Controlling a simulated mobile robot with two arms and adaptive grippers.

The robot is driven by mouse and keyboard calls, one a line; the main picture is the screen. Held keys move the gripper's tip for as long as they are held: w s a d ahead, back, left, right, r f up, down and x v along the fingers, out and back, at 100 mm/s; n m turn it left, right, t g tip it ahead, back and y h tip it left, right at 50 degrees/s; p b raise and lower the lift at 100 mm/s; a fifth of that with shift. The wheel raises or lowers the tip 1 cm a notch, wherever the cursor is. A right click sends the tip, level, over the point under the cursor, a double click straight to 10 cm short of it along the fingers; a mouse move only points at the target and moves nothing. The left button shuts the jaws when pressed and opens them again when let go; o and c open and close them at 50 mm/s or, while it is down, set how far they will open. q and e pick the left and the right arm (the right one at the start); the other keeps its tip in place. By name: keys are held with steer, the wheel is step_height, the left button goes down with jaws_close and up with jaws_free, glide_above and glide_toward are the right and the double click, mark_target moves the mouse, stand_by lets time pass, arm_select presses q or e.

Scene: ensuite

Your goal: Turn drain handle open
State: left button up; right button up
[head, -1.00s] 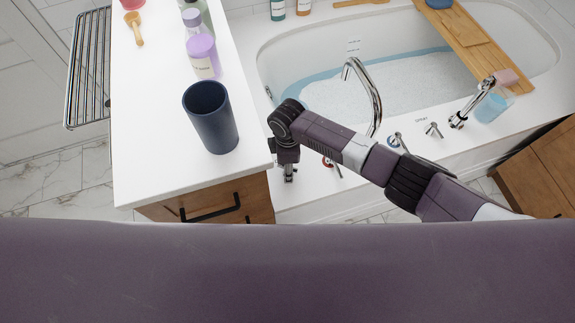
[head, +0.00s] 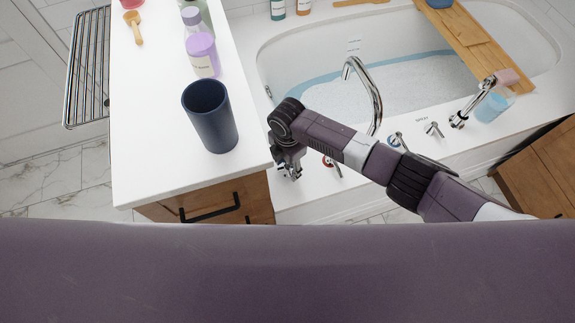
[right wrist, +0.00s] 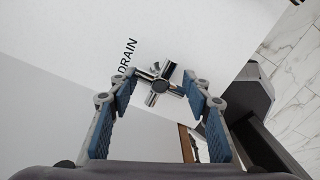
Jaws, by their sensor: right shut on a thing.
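The drain handle (right wrist: 158,83) is a chrome cross-shaped knob on the white tub deck, beside the printed word DRAIN (right wrist: 128,56) in the right wrist view. My right gripper (right wrist: 161,90) has its blue-padded fingers on either side of the handle, shut on its arms. In the head view the right gripper (head: 288,166) hangs at the tub deck beside the corner of the white counter. There the handle is mostly hidden by the gripper and cannot be made out clearly. My left gripper is not in view.
The bathtub (head: 300,70) holds foamy water, with a curved chrome faucet (head: 366,90) on its near edge. Other small handles (head: 433,129) stand along the deck. A white counter (head: 150,160) carrying a dark blue cup (head: 210,117) is close left of the gripper.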

mark_target(287, 167)
stand_by(0.4)
steer(key=o, duration=1.2)
steer(key=shift+c, duration=0.2)
step_height(287, 167, up, 12)
